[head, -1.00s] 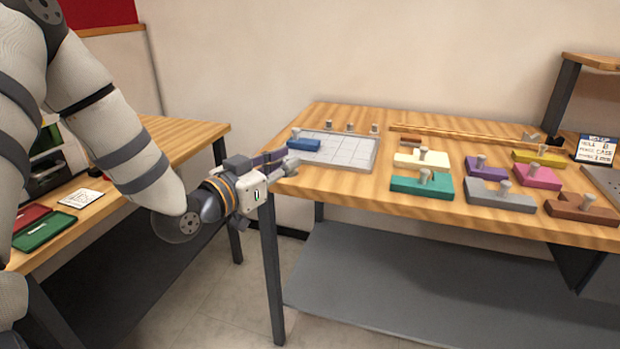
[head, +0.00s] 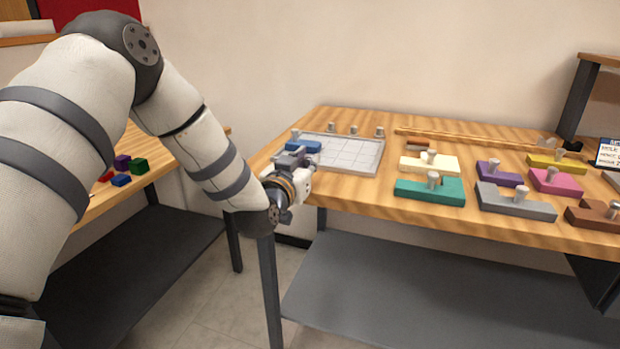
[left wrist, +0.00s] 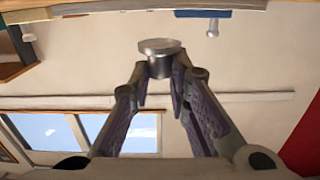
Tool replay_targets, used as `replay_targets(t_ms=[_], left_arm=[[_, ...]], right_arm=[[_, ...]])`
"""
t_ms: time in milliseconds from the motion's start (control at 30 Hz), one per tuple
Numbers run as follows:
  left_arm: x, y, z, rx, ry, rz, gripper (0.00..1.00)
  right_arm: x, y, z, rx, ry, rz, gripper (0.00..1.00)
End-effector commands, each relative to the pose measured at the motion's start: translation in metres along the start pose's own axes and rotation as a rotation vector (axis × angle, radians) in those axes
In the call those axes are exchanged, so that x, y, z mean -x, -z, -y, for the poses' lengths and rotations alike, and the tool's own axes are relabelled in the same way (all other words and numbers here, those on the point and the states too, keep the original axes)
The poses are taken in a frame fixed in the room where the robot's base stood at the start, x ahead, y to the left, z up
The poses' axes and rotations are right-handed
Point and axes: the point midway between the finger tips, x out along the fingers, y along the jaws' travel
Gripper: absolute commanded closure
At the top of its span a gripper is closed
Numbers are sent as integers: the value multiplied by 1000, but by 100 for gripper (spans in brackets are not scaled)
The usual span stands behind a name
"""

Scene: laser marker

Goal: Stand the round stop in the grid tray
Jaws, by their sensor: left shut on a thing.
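The round stop (left wrist: 160,55), a grey metal cylinder with a wider disc end, is between the fingertips of my left gripper (left wrist: 160,84) in the left wrist view. The gripper is shut on it. In the head view, my left gripper (head: 298,158) is by the left front corner of the pale grid tray (head: 358,155); the stop cannot be made out there. A blue block with a grey knob (head: 305,146) is at the tray's left end. My right gripper is in neither view.
Several small grey posts (head: 354,129) stand along the tray's back edge. Coloured knobbed blocks, such as the teal one (head: 428,192), fill the table's right part. A long wooden strip (head: 470,142) lies behind them. Small coloured cubes (head: 123,163) are on the left table.

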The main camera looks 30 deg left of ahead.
Motion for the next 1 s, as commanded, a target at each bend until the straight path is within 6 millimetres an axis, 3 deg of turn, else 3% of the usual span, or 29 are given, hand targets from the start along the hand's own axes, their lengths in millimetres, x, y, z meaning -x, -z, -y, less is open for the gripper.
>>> replay_targets(t_ms=[133, 500, 533, 600, 1000], left_arm=[[-2, -34, -1, -2, 1, 9, 100], [-2, -37, -1, -1, 0, 2, 100], [-2, -36, -1, 0, 0, 2, 79], [-2, -36, -1, 0, 0, 2, 63], [2, -31, -1, 0, 0, 2, 63]], right_arm=[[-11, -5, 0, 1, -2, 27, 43], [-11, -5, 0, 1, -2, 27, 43], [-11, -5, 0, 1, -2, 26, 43], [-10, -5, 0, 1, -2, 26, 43], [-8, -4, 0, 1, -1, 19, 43]])
